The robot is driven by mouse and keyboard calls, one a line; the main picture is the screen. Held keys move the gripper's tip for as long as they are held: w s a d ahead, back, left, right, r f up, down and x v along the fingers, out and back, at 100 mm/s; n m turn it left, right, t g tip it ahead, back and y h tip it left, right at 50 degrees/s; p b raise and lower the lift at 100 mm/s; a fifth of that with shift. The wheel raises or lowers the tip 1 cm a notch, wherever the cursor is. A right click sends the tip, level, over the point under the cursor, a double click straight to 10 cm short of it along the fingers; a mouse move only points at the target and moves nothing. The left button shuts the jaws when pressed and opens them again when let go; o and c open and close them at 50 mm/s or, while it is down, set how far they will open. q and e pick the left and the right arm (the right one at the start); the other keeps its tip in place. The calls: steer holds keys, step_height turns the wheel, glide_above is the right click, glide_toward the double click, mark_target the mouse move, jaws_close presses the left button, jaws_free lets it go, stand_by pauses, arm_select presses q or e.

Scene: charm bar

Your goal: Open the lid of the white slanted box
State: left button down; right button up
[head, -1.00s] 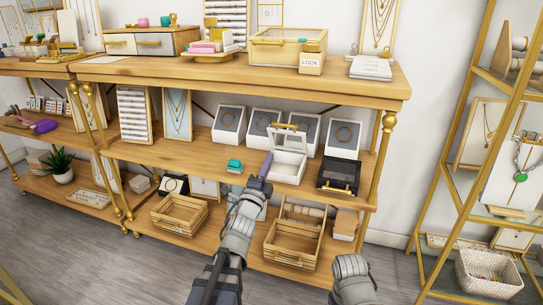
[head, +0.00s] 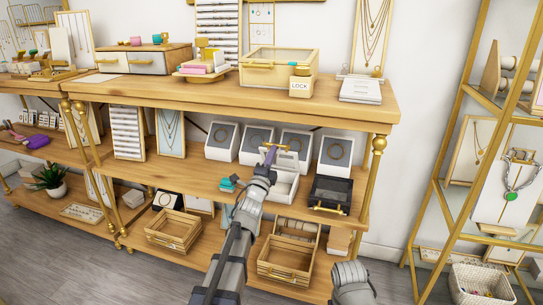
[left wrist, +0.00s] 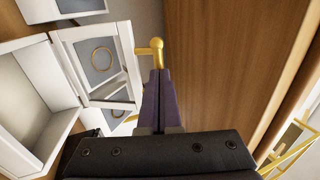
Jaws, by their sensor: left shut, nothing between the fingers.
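The white slanted box (head: 284,186) stands on the middle shelf, partly behind my left arm. In the left wrist view the box (left wrist: 22,105) is at the left, with its inside showing. Its lid (left wrist: 110,104), a white frame with a clear pane, stands raised from the box. The lid's gold handle (left wrist: 156,50) is just beyond my left fingertips; the head view also shows the handle (head: 274,147). My left gripper (head: 269,156) is shut and empty, its purple fingers (left wrist: 158,85) close to the handle; I cannot tell if they touch. My right gripper is out of view.
A black box (head: 330,195) is to the right, and teal boxes (head: 228,184) are to the left. The upper shelf (head: 230,92) overhangs this area. Wooden crates (head: 284,262) are below.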

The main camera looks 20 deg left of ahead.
arm_select(q)
steer(key=p+x, duration=0.1)
steer(key=x, duration=0.2)
steer(key=r+p+x, duration=0.1)
steer(key=p+x, duration=0.1)
steer(key=x, duration=0.2)
steer(key=shift+s+r+p, duration=0.1)
steer(key=shift+s+p, duration=0.15)
steer(key=shift+p, duration=0.05)
steer(key=shift+s, duration=0.35)
